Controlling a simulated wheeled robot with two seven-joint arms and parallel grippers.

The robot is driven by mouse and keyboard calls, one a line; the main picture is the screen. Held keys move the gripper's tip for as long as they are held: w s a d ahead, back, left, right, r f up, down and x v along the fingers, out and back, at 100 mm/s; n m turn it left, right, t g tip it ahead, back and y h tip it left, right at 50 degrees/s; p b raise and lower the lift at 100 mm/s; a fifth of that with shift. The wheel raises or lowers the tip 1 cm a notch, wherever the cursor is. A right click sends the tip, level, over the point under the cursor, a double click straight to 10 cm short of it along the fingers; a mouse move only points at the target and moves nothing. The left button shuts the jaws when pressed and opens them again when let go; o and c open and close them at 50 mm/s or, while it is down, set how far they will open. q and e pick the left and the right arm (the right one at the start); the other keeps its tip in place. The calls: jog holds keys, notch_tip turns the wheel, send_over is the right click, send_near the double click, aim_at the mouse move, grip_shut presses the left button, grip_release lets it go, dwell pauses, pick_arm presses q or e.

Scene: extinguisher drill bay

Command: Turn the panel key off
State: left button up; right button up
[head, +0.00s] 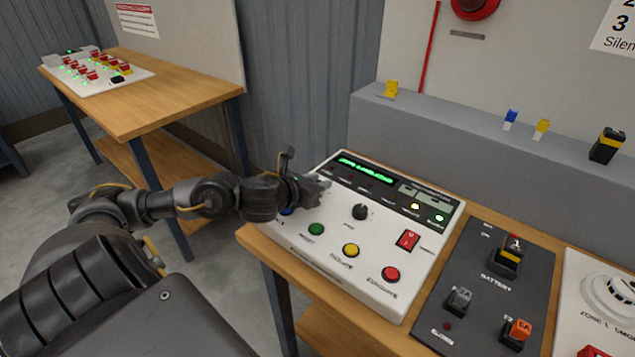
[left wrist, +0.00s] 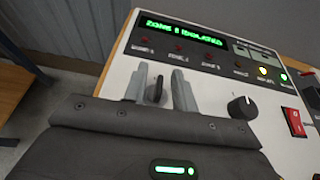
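The white control panel (head: 335,238) stands on a wooden bench, with a lit green display (head: 367,167) along its far edge. In the left wrist view the panel key (left wrist: 157,91), a dark upright grip, stands on the panel face. My left gripper (head: 312,184) is over the panel's left side. Its two grey fingers (left wrist: 158,84) stand apart on either side of the key, with a gap visible on the right of it. I cannot tell whether the left finger touches it. In the head view the gripper hides the key. My right gripper is not in view.
A black knob (head: 360,211) is right of the gripper. Green (head: 316,229), yellow (head: 351,250) and red (head: 390,274) buttons line the front, with a red rocker switch (head: 407,240) at right. A dark battery board (head: 478,275) lies beside the panel.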

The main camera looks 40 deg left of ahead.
pick_arm(q)
jog(key=shift+s+r, duration=0.1)
jog(key=shift+s, duration=0.1)
jog(key=v, duration=0.4)
jog(key=shift+s+r+p, duration=0.15)
jog(key=shift+s+p, duration=0.15)
jog(key=shift+p, duration=0.1)
jog(key=p+v, duration=0.2)
jog(key=p, duration=0.1)
jog(key=p+v, duration=0.2)
jog(key=p, duration=0.2)
jog(key=shift+s+d+r, duration=0.1)
jog(key=shift+s+r, duration=0.1)
jog(key=shift+r, duration=0.15)
jog(key=shift+s+p, duration=0.4)
jog(key=shift+p, duration=0.2)
jog(key=shift+s, duration=0.2)
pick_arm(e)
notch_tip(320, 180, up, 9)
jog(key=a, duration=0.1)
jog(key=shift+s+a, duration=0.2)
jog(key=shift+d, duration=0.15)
